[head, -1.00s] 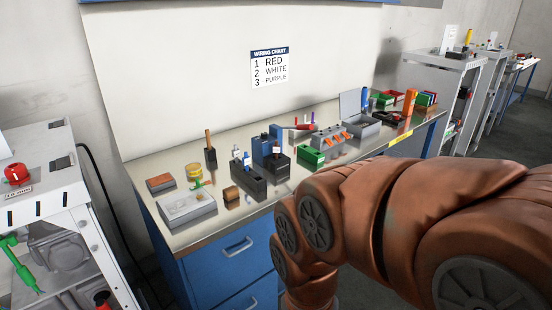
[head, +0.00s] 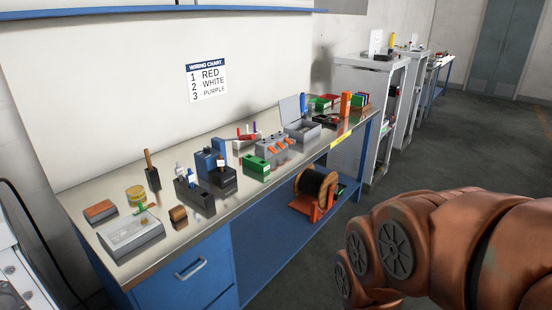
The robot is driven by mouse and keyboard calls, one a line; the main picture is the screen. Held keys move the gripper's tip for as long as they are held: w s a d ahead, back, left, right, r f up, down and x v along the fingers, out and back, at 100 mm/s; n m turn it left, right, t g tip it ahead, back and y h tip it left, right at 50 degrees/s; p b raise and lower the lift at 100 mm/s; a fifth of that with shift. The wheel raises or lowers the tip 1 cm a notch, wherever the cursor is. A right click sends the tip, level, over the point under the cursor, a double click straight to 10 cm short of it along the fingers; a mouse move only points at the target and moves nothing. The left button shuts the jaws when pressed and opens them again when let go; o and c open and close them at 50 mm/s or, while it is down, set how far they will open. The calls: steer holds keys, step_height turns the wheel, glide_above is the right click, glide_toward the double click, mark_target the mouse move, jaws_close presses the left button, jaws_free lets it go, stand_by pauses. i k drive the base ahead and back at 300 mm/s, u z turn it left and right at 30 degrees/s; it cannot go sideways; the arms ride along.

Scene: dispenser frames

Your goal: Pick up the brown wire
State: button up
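A large spool (head: 318,188) wound with dark brown or black wire sits in an orange-red stand (head: 303,207) on the lower shelf under the bench. I cannot tell its exact wire colour. No other clearly brown wire shows. My copper-coloured arm fills the lower right of the head view, to the right of the spool and apart from it. My gripper is out of view.
The metal-topped bench (head: 190,228) holds several small boxes, a green block (head: 256,165) and a grey block with orange levers (head: 278,146). A wiring chart (head: 207,80) hangs on the wall. Grey shelves (head: 362,75) stand at the back. The floor (head: 450,140) at right is clear.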

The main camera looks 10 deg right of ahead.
mark_target(220, 161)
steer(key=z, duration=0.5)
steer(key=i, duration=1.1)
steer(key=u, duration=2.45)
